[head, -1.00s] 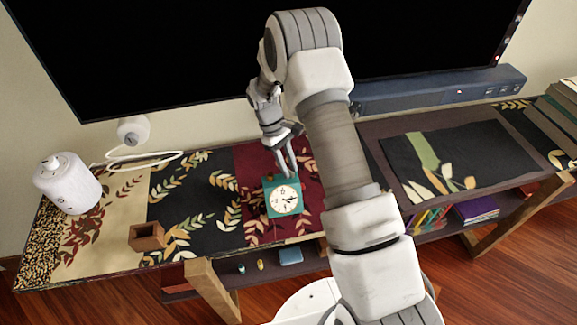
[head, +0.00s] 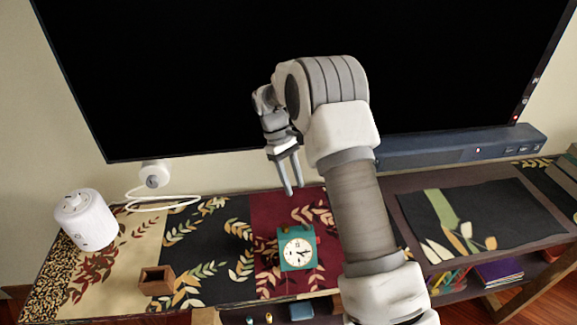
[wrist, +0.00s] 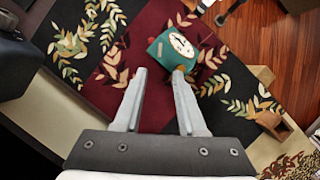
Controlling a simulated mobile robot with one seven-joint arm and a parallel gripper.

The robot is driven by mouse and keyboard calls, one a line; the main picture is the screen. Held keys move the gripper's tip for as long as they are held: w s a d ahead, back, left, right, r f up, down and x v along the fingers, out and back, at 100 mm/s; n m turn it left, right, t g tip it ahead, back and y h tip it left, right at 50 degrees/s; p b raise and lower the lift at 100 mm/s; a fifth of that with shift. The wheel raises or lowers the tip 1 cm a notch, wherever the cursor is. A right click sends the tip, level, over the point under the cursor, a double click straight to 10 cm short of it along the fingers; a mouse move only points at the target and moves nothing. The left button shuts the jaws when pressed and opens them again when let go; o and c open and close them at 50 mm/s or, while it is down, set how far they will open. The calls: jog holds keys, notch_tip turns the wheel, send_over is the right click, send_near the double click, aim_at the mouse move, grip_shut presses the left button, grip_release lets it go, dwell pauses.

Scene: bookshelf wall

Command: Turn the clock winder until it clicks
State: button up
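The teal clock (head: 284,261) with a pale round face stands on the dark red part of the runner. In the wrist view the clock (wrist: 158,47) is just beyond my fingertips. Small gold-coloured parts (head: 287,228) show at its top edge, and a small reddish spot is on its right side. I cannot tell which part is the winder. My gripper (head: 293,192) is above and behind the clock, fingers pointing down, apart from it. In the wrist view my gripper (wrist: 158,72) is open, with nothing between its fingers.
A white cylinder (head: 86,220) and a small brown open box (head: 157,281) stand to the left. A large black screen (head: 200,80) rises behind the cabinet, with a dark blue soundbar (head: 440,149) at right. A dark leaf-patterned mat (head: 490,210) lies to the right.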

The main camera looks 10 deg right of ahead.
jog(key=v, duration=0.4)
jog(key=shift+w+r, duration=0.15)
jog(key=shift+r, duration=0.25)
jog(key=t+y+b, duration=0.3)
jog(key=t+b, duration=0.1)
jog(key=b, duration=0.1)
send_over(306, 224)
notch_tip(306, 224, down, 16)
jog(key=b, duration=0.2)
jog(key=shift+f+b, duration=0.15)
jog(key=shift+b, duration=0.15)
grip_shut()
